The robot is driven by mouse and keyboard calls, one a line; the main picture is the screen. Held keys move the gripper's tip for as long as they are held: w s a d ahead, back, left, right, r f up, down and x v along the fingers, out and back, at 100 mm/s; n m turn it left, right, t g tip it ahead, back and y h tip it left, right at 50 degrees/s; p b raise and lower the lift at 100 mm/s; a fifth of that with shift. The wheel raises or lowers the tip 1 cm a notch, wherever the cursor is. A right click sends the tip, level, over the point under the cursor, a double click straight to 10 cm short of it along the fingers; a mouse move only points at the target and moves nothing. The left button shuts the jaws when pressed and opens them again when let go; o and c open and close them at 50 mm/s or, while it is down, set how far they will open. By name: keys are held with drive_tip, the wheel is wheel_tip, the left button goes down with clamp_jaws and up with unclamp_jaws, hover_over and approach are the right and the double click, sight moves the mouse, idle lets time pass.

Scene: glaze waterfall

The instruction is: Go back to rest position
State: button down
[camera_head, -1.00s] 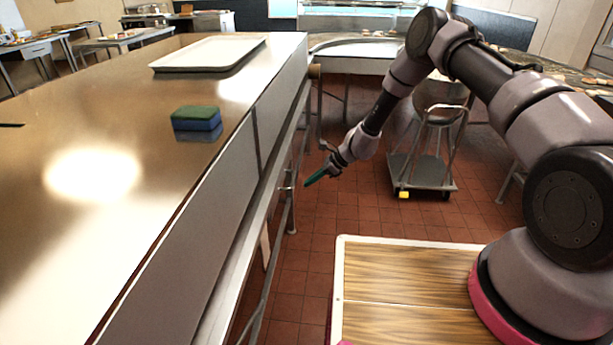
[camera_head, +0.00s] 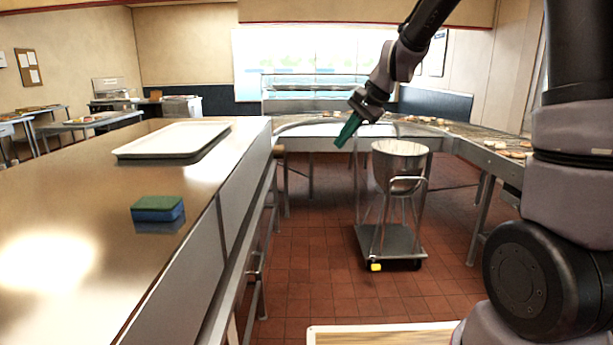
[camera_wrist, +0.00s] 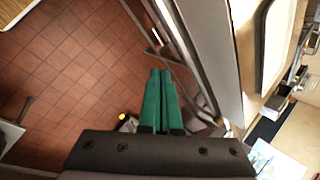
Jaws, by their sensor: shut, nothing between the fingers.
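My gripper (camera_head: 348,131) has green fingers and hangs in the air over the aisle, to the right of the steel counter (camera_head: 62,190). In the wrist view its two green fingers (camera_wrist: 160,75) lie side by side, shut and empty, pointing over the tiled floor. My arm is raised at the right of the head view. It touches nothing that I can see.
A green and blue sponge (camera_head: 157,209) and a white tray (camera_head: 173,140) lie on the counter. A steel cart with a metal bowl (camera_head: 400,160) stands in the aisle beyond. A conveyor (camera_head: 470,138) curves behind it. Red tiled floor (camera_head: 310,290) is clear between counter and cart.

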drive_tip(key=s+d+r+n+t+h, duration=0.1)
drive_tip(key=s+d+r, duration=0.2)
drive_tip(key=s+d, duration=0.2)
drive_tip(key=s+d+r+n+t+h, duration=0.1)
drive_tip(key=s+d+r, duration=0.2)
drive_tip(key=s, duration=0.7)
drive_tip(key=s+d+r+n+t+h, duration=0.1)
drive_tip(key=s+d+r+t, duration=0.1)
drive_tip(key=s+d+r, duration=0.2)
drive_tip(key=s+d, duration=0.3)
drive_tip(key=s, duration=0.1)
drive_tip(key=shift+s+d+n+h, duration=0.2)
drive_tip(key=shift+s+n+h, duration=0.1)
drive_tip(key=shift+n+h, duration=0.1)
